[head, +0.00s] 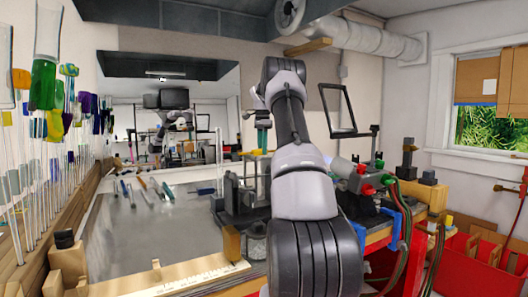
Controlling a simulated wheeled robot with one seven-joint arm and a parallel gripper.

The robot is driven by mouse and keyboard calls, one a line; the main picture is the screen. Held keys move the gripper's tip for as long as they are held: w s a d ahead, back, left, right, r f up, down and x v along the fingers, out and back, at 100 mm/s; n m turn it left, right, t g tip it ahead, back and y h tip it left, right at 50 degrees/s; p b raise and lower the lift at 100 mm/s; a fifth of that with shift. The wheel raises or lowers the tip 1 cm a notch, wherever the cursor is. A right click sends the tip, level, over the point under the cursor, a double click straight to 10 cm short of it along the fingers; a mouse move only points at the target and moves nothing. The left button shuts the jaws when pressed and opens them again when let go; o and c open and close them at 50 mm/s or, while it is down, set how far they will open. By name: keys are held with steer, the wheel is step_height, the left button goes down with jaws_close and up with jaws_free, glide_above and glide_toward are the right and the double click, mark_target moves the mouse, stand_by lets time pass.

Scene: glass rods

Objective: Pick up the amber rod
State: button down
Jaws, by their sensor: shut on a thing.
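Several short rods lie on the grey bench top. A thin orange-brown one (142,184) lies among blue and dark ones, left of the middle. It is small, and I cannot tell for sure that it is the amber rod. My arm rises through the middle right of the head view and bends away from the camera at the top. My gripper is hidden behind my own arm, so neither its fingers nor anything in them shows.
A rack of upright glass rods with coloured ends (45,165) lines the left wall. A wooden ruler (190,280) runs along the front edge. Dark apparatus (240,195) stands beside my arm, with red-knobbed fittings (366,180) and hoses at right. The grey bench top (165,235) is mostly clear.

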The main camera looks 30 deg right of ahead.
step_height(320, 180, up, 9)
steer(key=shift+r, duration=0.2)
stand_by(0.3)
